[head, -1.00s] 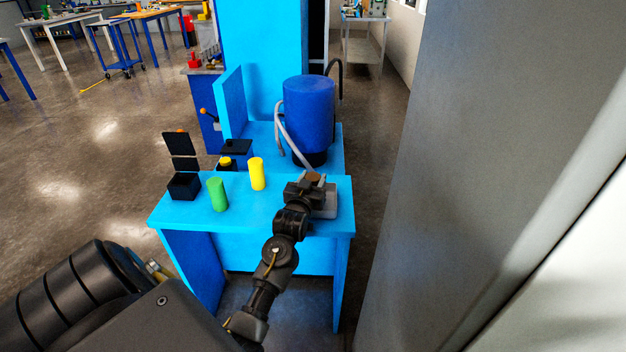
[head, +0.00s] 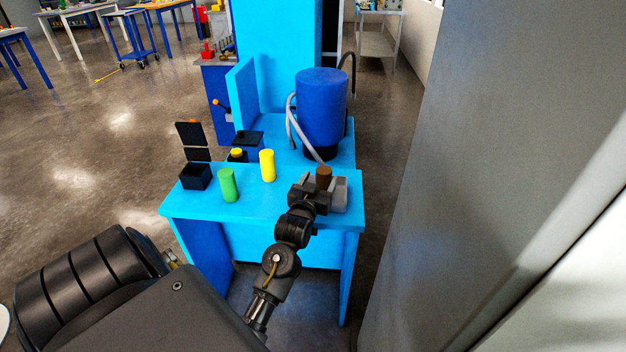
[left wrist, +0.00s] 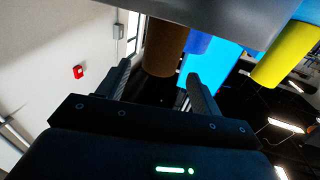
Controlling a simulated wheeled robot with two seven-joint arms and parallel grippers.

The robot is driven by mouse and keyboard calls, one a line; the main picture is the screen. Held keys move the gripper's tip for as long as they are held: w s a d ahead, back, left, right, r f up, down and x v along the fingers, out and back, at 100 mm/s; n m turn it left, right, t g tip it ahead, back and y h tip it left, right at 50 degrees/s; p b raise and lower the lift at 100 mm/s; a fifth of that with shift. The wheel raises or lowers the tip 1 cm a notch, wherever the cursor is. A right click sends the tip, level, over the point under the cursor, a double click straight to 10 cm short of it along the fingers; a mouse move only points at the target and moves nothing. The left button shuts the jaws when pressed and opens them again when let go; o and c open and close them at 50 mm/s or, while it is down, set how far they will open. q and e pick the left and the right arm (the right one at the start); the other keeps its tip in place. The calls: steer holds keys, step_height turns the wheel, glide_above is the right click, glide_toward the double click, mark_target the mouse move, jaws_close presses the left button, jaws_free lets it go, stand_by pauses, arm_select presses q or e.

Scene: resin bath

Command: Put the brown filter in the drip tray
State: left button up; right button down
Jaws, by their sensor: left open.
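The brown filter (head: 324,176) stands upright at the grey drip tray (head: 338,198) on the right of the light blue table. My left gripper (head: 308,190) is at the tray's near left side, in front of the filter, and hides its base. In the left wrist view, the brown filter (left wrist: 165,45) shows beyond the open fingertips (left wrist: 159,70), and the grey tray (left wrist: 230,20) crosses the top. The left gripper is open and holds nothing. I cannot tell whether a finger touches the filter. My right gripper is not in view.
A green cylinder (head: 228,186) and a yellow cylinder (head: 267,166) stand left of the tray. A black box (head: 196,177) is at the table's left end. A blue drum (head: 321,105) with a grey hose stands behind. A grey wall panel (head: 470,180) fills the right side.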

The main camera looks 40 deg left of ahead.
arm_select(q)
steer(key=v, duration=0.7)
steer(key=shift+s, duration=0.2)
steer(key=shift+d, duration=0.1)
